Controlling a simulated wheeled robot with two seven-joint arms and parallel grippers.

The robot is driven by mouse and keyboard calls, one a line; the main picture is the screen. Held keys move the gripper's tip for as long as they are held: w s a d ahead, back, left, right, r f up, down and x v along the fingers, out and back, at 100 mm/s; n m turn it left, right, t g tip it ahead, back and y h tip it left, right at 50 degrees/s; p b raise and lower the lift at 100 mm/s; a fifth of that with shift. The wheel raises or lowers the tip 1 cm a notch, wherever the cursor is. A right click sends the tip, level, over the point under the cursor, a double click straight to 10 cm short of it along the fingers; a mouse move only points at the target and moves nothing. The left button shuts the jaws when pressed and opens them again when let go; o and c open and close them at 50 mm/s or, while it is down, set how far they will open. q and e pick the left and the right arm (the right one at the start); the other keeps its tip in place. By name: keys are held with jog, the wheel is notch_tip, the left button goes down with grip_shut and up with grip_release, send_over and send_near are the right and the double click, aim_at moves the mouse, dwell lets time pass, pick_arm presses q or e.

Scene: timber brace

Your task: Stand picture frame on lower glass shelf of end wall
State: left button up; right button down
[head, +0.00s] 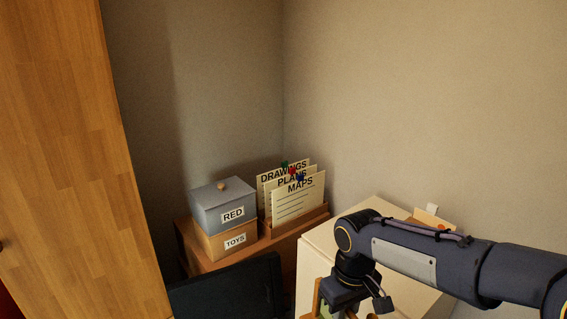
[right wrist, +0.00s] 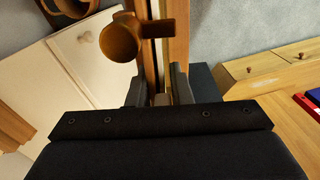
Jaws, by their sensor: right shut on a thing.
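My right gripper (right wrist: 160,88) is shut on a thin wooden piece, which looks like the edge of the picture frame (right wrist: 177,40). In the head view a wooden edge with a bit of green, likely the same frame (head: 318,299), shows below my right wrist at the bottom edge. Most of the frame is hidden by the arm or cut off, so its tilt cannot be told. I cannot make out a glass shelf in either view. My left gripper is not in view.
A cream cabinet (head: 318,262) stands under my right arm. Left of it are a grey RED box (head: 222,205) on a TOYS box (head: 225,243), and card files (head: 297,205). A tall wooden panel (head: 60,150) is at left. A brown cup-like thing (right wrist: 120,40) shows near the right gripper.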

jog(key=d+f, duration=0.1)
jog(key=f, duration=0.1)
jog(key=w+d+f+m, duration=0.1)
jog(key=f, duration=0.2)
jog(key=w+d+f+m, duration=0.1)
jog(key=f, duration=0.2)
jog(key=shift+d+f, duration=0.15)
jog(key=shift+d, duration=0.05)
jog(key=d+f+m, duration=0.3)
jog(key=d+f, duration=0.1)
jog(key=f, duration=0.4)
jog(key=shift+w+d, duration=0.15)
jog(key=shift+d, duration=0.1)
